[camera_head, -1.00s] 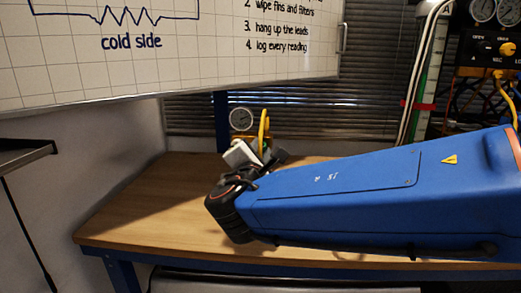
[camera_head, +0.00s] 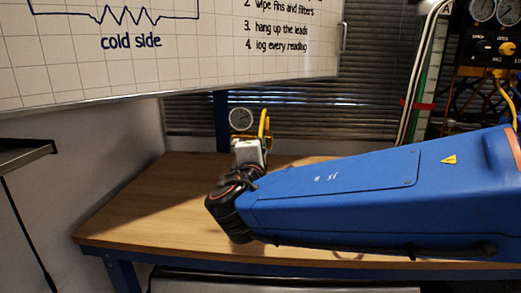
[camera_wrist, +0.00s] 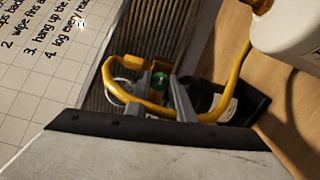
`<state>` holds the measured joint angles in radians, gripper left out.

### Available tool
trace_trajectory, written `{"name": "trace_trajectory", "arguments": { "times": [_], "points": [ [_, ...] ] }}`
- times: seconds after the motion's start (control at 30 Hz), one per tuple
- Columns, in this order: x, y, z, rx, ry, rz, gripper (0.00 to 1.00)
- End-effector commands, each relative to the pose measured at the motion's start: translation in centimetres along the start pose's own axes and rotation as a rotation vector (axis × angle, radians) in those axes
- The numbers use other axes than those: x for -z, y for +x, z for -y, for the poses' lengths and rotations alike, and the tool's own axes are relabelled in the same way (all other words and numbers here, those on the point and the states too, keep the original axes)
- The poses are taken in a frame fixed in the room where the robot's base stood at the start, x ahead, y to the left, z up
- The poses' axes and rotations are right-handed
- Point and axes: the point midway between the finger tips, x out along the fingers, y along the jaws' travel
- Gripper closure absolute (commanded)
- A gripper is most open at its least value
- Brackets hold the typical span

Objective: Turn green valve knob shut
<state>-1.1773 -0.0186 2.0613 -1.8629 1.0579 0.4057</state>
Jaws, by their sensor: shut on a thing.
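The green valve knob (camera_wrist: 158,82) shows between the two grey fingers of my gripper (camera_wrist: 160,96) in the wrist view. My gripper is shut on it, and the fingers cover its sides. In the head view my gripper (camera_head: 249,150) stands in front of the gauge rig and hides the knob. A round gauge (camera_head: 241,118) with a pale dial rises just behind my gripper. A yellow hose (camera_head: 263,124) curves beside the gauge, and in the wrist view it loops around the knob and fingers (camera_wrist: 108,80).
The rig stands on a wooden bench (camera_head: 150,205). A whiteboard (camera_head: 150,65) hangs at upper left, blinds (camera_head: 300,115) behind. In the wrist view a white container (camera_wrist: 290,28) is at upper right and a dark object (camera_wrist: 235,105) right of the fingers. The bench's left part is clear.

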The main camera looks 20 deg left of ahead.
Motion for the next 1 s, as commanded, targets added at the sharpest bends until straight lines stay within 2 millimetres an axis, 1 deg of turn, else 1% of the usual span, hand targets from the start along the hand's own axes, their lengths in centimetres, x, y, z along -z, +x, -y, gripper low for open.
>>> {"name": "trace_trajectory", "arguments": {
  "times": [0.33,0.37,0.4,0.43,0.77,0.87,1.0],
  "points": [
    [0.0,0.0,0.2,0.003,0.0,0.0,1.0],
    [0.0,0.0,0.2,0.003,0.0,0.0,0.71],
    [0.0,0.0,0.2,0.002,0.0,0.0,0.62],
    [0.0,0.0,0.1,0.002,0.0,0.0,0.6],
    [0.0,-0.2,0.1,0.001,0.001,0.0,0.6],
    [0.1,-0.9,0.0,0.0,0.0,-0.001,0.6],
    [0.1,-3.0,0.0,0.001,0.001,-0.003,0.6]
  ]
}}
